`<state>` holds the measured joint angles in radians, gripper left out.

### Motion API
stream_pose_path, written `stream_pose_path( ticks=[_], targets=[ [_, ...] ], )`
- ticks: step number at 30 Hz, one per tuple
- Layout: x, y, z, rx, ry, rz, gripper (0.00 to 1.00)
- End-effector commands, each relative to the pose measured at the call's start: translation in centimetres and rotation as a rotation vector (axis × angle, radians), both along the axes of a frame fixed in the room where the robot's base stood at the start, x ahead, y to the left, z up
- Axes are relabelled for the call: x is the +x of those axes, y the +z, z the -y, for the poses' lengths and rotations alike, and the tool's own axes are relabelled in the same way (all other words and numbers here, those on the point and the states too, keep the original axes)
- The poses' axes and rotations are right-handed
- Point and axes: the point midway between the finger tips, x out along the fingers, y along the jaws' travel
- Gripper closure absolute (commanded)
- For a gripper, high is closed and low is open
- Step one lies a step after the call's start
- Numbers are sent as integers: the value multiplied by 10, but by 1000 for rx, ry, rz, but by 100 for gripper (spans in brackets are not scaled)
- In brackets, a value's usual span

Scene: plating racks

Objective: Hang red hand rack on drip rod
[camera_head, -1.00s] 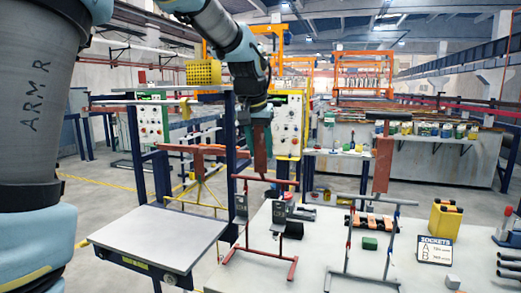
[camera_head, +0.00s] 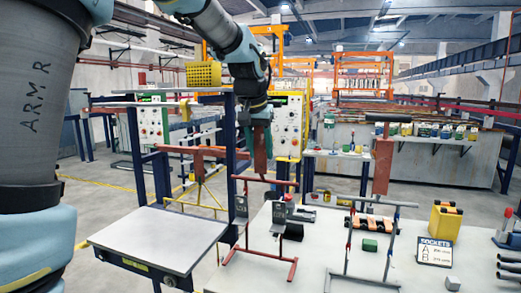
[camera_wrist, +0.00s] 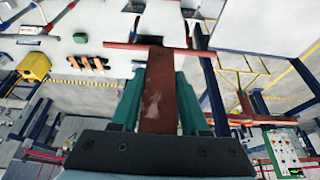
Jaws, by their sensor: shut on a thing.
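My gripper (camera_head: 258,120) is shut on a flat red upright piece, which I take as the red hand rack (camera_head: 261,151). In the wrist view, this rusty red bar (camera_wrist: 160,100) sits between the green fingers (camera_wrist: 158,97). It runs down toward a thin red crossbar (camera_wrist: 120,46) above the table. In the head view, grey plates (camera_head: 240,207) show below that crossbar, beside a red floor-legged stand (camera_head: 262,253). I cannot tell whether the crossbar belongs to the rack or the stand. Which bar is the drip rod is unclear; a grey-topped rod stand (camera_head: 345,197) stands right.
The white table (camera_head: 320,235) also holds a green block (camera_head: 369,245), a yellow bin (camera_head: 445,222) and a sockets sign (camera_head: 434,251). A grey-topped platform (camera_head: 160,235) stands left. Blue posts (camera_head: 135,155) carry horizontal bars behind it. Another red plate (camera_head: 383,165) stands upright at right.

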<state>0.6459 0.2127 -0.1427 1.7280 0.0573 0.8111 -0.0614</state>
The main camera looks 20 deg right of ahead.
Motion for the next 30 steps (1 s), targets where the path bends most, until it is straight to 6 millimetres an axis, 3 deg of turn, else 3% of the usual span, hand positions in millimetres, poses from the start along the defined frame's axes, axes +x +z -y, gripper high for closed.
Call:
stream_pose_path(
  ticks=[18, 30],
  targets=[
    [0, 30, 0, -3, 0, 4, 100],
    [0, 31, 0, -3, 0, 4, 100]
  ],
)
